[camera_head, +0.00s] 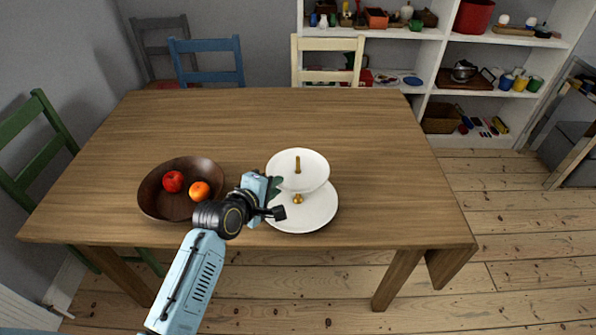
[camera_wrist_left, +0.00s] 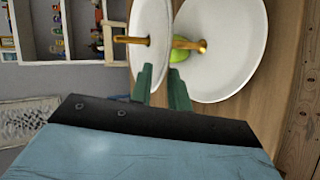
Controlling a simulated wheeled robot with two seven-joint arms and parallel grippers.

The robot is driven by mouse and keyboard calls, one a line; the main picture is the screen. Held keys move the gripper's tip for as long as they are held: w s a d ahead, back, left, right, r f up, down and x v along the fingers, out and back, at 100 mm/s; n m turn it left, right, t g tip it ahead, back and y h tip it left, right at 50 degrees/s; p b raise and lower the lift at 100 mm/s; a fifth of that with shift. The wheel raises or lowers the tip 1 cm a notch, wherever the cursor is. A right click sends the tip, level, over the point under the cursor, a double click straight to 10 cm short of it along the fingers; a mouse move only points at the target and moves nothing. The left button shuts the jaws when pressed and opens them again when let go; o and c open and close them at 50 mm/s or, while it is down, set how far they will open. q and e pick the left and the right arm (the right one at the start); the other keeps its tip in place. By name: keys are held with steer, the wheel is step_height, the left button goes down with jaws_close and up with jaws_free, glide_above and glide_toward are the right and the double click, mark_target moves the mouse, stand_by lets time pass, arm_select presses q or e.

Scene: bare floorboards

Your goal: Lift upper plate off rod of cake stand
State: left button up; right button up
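The cake stand is on the table, with a white upper plate (camera_head: 312,172) above a larger white lower plate (camera_head: 316,212). A gold rod (camera_head: 297,162) rises from the upper plate, and its lower part shows between the plates in the left wrist view (camera_wrist_left: 190,44). My left gripper (camera_head: 276,187) is at the left near side of the upper plate's rim. In the left wrist view its two green fingers (camera_wrist_left: 162,88) are apart, close to the edge of the upper plate (camera_wrist_left: 152,25). I cannot tell whether they touch it. My right gripper is out of view.
A brown bowl (camera_head: 152,200) holding a red apple (camera_head: 173,181) and an orange (camera_head: 199,191) stands left of my gripper. A yellow-green item (camera_wrist_left: 179,56) lies by the rod over the lower plate. The wooden table (camera_head: 390,150) is clear behind and right.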

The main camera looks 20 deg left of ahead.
arm_select(q)
jaws_close()
step_height(320, 180, up, 10)
steer(key=p, duration=0.2)
stand_by(0.4)
steer(key=shift+r+p, duration=0.1)
steer(key=shift+p, duration=0.25)
steer(key=shift+p, duration=0.5)
